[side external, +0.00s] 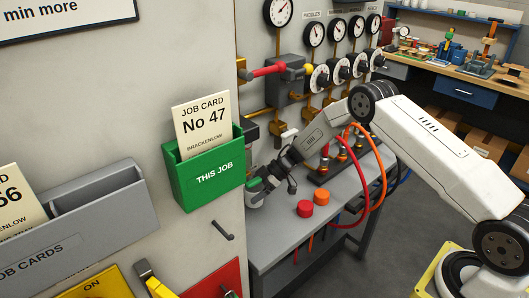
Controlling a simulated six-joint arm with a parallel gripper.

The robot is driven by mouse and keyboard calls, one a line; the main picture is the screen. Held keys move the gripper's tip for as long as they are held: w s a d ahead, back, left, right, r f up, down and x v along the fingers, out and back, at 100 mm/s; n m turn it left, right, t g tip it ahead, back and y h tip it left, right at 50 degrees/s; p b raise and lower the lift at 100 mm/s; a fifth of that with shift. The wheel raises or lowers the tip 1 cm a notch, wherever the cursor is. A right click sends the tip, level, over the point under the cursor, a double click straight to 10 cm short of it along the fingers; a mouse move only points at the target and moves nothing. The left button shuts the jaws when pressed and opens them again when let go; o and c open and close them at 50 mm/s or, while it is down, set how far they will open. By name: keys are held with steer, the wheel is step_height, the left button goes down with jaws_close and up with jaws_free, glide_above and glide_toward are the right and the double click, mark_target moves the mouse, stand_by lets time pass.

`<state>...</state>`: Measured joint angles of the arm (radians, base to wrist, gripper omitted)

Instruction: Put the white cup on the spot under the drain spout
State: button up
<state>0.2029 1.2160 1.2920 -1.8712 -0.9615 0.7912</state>
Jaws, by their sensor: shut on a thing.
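My gripper (262,186) is at the left end of the grey bench, just right of the green job-card holder. It is shut on a small pale thing (256,200) that looks like the white cup, low over or on the bench top; I cannot tell whether it touches. The gripper and its green part hide much of the cup. I cannot clearly make out the drain spout or the spot under it; the wall edge and my arm cover part of that area.
The green holder (203,168) is close on the left. Gauges and valves line the wall behind.

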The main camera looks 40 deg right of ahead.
mark_target(247, 203)
steer(key=x, duration=0.3)
steer(key=shift+a, duration=0.1)
steer(key=shift+a+f, duration=0.15)
steer(key=shift+f, duration=0.05)
steer(key=shift+f, duration=0.15)
steer(key=o, duration=0.9)
steer(key=shift+r, duration=0.2)
steer(key=v, duration=1.2)
steer(key=shift+w, duration=0.1)
